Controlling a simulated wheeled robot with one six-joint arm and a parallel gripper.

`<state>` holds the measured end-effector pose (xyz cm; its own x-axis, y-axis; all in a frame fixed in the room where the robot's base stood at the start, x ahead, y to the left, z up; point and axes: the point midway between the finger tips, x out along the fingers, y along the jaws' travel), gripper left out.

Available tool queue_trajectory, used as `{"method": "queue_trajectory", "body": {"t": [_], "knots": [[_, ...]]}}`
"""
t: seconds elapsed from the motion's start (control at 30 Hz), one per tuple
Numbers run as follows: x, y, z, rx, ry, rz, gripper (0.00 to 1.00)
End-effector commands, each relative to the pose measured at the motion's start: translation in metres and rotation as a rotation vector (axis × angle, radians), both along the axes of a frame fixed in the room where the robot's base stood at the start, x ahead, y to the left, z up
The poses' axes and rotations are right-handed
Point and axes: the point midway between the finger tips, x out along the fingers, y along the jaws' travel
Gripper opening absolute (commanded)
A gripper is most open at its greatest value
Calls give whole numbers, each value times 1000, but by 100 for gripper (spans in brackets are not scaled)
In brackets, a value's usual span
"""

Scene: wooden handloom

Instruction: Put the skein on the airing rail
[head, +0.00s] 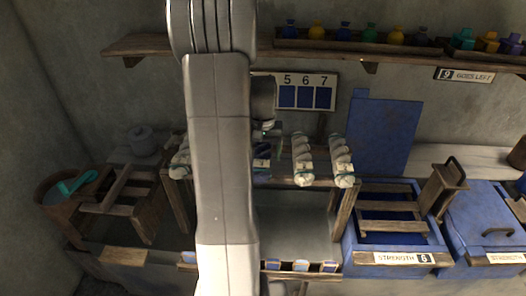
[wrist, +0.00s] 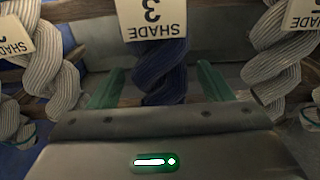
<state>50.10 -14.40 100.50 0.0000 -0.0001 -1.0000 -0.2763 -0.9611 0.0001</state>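In the wrist view a dark blue twisted skein (wrist: 160,75) hangs between the two green fingers of my gripper (wrist: 158,85). A gap shows on each side of the skein, so the fingers are open and around it. A tag reading SHADE 3 (wrist: 152,18) appears upside down over its upper part. In the head view a small part of a dark blue skein (head: 262,153) shows beside my arm, which hides most of my gripper. Pale skeins (head: 302,160) hang along the same wooden rack (head: 320,183). I cannot tell which wooden bar is the airing rail.
Pale skeins (wrist: 272,45) hang close on both sides of my gripper. Blue vats with wooden frames (head: 390,225) stand at the right. A stool-like wooden frame (head: 125,190) and a tub with a teal scoop (head: 77,183) are at the left. A shelf (head: 330,47) holds several coloured bottles.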

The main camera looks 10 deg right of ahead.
Motion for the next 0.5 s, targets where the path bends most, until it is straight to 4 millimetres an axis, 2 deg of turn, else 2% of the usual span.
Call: {"method": "queue_trajectory", "body": {"t": [0.33, 0.5], "knots": [[0, 0, 4, 0, -1, 0, 74], [1, 0, 26, -1, -5, 0, 74]]}}
